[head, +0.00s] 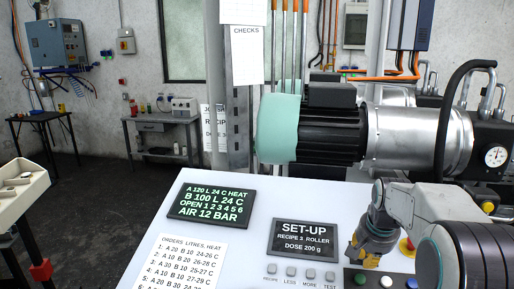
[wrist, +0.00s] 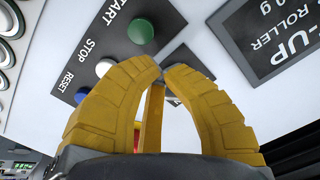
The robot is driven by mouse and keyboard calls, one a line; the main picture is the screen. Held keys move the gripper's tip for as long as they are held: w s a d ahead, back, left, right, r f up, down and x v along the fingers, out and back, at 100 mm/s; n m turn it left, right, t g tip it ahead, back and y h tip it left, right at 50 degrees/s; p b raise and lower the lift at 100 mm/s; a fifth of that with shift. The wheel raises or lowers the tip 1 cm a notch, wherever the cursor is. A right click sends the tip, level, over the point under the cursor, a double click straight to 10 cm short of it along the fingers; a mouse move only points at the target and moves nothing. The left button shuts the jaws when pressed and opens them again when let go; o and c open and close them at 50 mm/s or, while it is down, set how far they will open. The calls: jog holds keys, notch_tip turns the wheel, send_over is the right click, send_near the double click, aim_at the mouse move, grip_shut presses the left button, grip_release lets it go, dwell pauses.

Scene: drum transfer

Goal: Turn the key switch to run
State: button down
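My gripper (head: 370,256) is low over the right part of the white console in the head view. In the wrist view its yellow fingers (wrist: 163,70) curve inward and their tips come together just beside the green START button. A small grey piece (wrist: 173,100) shows behind the tips; I cannot tell whether it is part of the key switch. No key or run mark can be made out, and the fingers hide the panel behind them. Whether anything is pinched between the tips is not visible.
A dark button plate holds green START (wrist: 140,31), white STOP (wrist: 104,67) and blue RESET (wrist: 81,95) close to the fingers. A red and yellow button (head: 407,247) stands right of my gripper. The SET-UP screen (head: 305,240) and green-text display (head: 212,202) lie left.

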jog(key=shift+w+a+r+p, duration=0.35)
jog(key=shift+w+a+r, duration=0.2)
jog(key=shift+w+a, duration=0.05)
jog(key=shift+w+a+f, duration=0.15)
jog(key=shift+w+a, duration=0.1)
jog(key=shift+a, duration=0.2)
jog(key=shift+s+f, duration=0.25)
jog(key=shift+s, duration=0.05)
jog(key=shift+p+v, duration=0.3)
jog(key=shift+v, duration=0.45)
jog(key=p+v, duration=0.2)
jog(key=v, duration=0.2)
jog(key=shift+s+d+r, duration=0.1)
jog(key=shift+r, duration=0.1)
jog(key=shift+n, duration=0.3)
